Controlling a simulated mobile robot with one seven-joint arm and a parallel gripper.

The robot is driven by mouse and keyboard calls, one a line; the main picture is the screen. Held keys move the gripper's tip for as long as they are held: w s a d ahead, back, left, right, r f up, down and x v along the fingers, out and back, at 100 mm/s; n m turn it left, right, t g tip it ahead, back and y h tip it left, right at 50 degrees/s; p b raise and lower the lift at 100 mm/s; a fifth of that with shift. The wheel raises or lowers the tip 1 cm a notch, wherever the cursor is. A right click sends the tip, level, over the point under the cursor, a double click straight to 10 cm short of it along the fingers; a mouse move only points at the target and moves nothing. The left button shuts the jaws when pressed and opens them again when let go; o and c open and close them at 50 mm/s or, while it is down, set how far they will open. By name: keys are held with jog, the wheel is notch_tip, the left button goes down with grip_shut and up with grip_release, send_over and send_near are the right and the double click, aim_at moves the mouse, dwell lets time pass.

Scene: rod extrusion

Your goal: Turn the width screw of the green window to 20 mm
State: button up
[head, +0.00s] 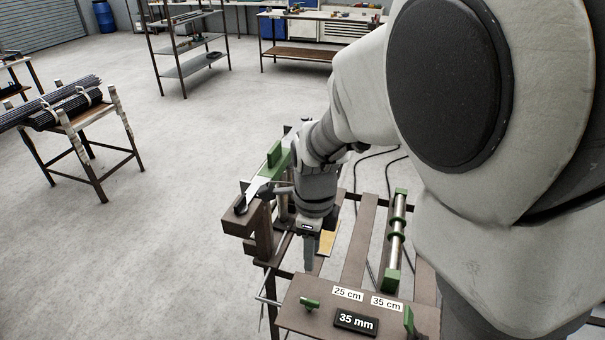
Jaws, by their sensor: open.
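Green parts stand on the brown bench (290,318): a small green block with a knob (310,304) at the front left and a green plate (408,318) at the front right. I cannot tell which of these is the window or its width screw. A black display (356,322) between them reads 35 mm. My gripper (307,258) points down behind the small green block, above and apart from it. It holds nothing that I can see; its fingers are small and partly hidden.
Labels read 25 cm (347,294) and 35 cm (386,303). A metal rod in green brackets (396,238) lies to the right. A machine with a green upright plate (274,154) stands behind my gripper. A rod rack (85,122) is at the left; floor between is clear.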

aim_at(310, 300)
notch_tip(310, 300, down, 18)
jog(key=shift+a+r+b, duration=0.1)
jog(key=shift+r+b, duration=0.1)
jog(key=shift+b, duration=0.9)
grip_shut()
